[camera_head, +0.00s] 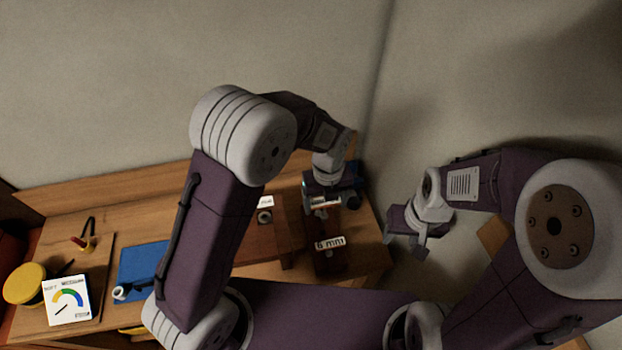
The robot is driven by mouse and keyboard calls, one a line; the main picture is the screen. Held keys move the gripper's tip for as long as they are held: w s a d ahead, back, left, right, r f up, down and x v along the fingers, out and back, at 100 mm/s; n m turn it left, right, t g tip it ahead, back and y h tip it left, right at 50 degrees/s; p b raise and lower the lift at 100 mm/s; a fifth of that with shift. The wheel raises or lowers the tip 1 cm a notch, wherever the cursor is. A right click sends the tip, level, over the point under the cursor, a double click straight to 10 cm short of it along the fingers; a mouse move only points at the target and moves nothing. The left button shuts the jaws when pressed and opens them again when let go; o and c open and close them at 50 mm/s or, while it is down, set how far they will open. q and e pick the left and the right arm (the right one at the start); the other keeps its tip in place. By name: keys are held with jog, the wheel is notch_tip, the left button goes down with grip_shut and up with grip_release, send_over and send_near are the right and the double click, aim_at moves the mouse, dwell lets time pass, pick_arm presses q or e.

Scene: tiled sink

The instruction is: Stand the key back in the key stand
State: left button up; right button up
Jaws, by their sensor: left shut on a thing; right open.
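My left gripper (323,212) is over the right end of the wooden bench, just above a dark reddish block with a white "6 mm" label (330,243). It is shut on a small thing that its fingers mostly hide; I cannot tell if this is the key. I cannot tell for sure which thing is the key stand. A small yellow-based piece with a black bent rod (90,226) stands at the bench's left. My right gripper (408,246) is open and empty, off the bench's right end.
A brown wooden block (265,240) with a round fitting is left of the labelled block. A blue mat (142,262), a white gauge card (67,300) and a yellow-topped round container (24,284) are at left. My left arm hides the bench's middle. A wall rises behind.

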aim_at(325, 217)
pick_arm(q)
jog(key=shift+s+r, duration=0.1)
jog(key=shift+s, duration=0.15)
jog(key=shift+w, duration=0.1)
jog(key=shift+d+f, duration=0.1)
jog(key=shift+f, duration=0.15)
jog(key=shift+f+b, duration=0.6)
jog(key=shift+f, duration=0.1)
notch_tip(325, 217, down, 4)
jog(key=shift+r+b, duration=0.1)
jog(key=shift+b, duration=1.15)
jog(key=shift+p, duration=0.45)
